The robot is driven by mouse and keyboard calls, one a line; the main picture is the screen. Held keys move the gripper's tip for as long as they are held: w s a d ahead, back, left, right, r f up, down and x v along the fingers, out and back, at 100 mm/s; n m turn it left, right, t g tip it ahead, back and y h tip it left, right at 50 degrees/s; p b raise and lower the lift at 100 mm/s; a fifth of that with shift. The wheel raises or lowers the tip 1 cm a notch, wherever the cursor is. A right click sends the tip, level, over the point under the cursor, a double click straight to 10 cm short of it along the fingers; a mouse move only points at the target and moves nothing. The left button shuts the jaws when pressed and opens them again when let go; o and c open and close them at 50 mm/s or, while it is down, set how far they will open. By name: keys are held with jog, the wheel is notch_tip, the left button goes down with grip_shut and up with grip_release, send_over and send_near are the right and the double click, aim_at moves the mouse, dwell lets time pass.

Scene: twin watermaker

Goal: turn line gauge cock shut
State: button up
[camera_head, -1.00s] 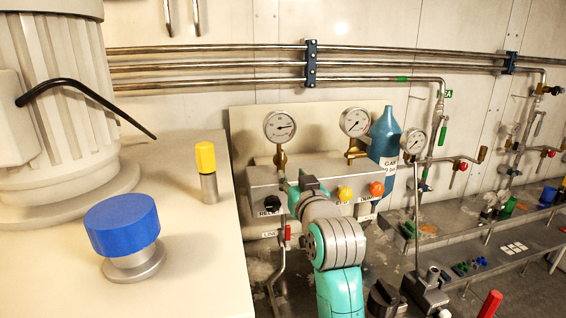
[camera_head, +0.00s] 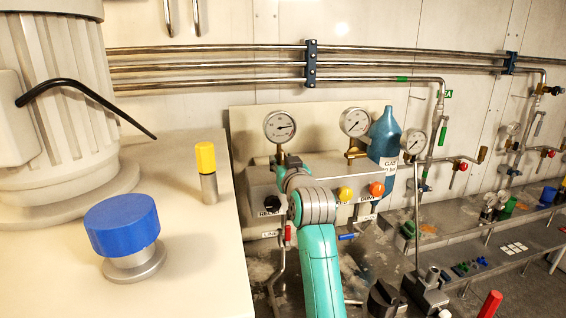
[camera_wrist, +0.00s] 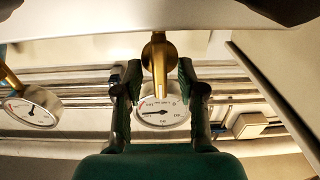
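The line gauge (camera_head: 280,126) is a round white dial at the left of the panel, on a brass stem. In the wrist view the gauge (camera_wrist: 163,110) shows behind a brass cock (camera_wrist: 158,52) with a long, tapering brass piece. My gripper (camera_wrist: 159,74) is open, with one dark green finger on each side of the brass piece. Gaps show between it and both fingers. In the head view my arm hides most of the gripper and the cock below the left gauge.
A second gauge (camera_head: 355,122) on a brass fitting and a blue bottle (camera_head: 385,135) stand to the right. The panel box bears a black knob (camera_head: 272,203), a yellow knob (camera_head: 345,194) and an orange knob (camera_head: 377,188). A red handle (camera_head: 288,234) is below.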

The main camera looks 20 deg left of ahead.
jog(key=shift+c, duration=0.2)
grip_shut()
jog(key=n, duration=0.4)
jog(key=shift+s+a+n, duration=0.1)
jog(key=shift+a+n, duration=0.05)
jog(key=shift+n, duration=0.25)
jog(key=n, duration=0.4)
jog(key=shift+a+f+n, duration=0.1)
jog(key=shift+f+n, duration=0.05)
jog(key=shift+n, duration=0.15)
jog(key=n, duration=0.4)
jog(key=shift+s+a+f, duration=0.1)
jog(key=shift+f, duration=0.05)
jog(key=shift+f+n, duration=0.15)
jog(key=shift+n, duration=2.15)
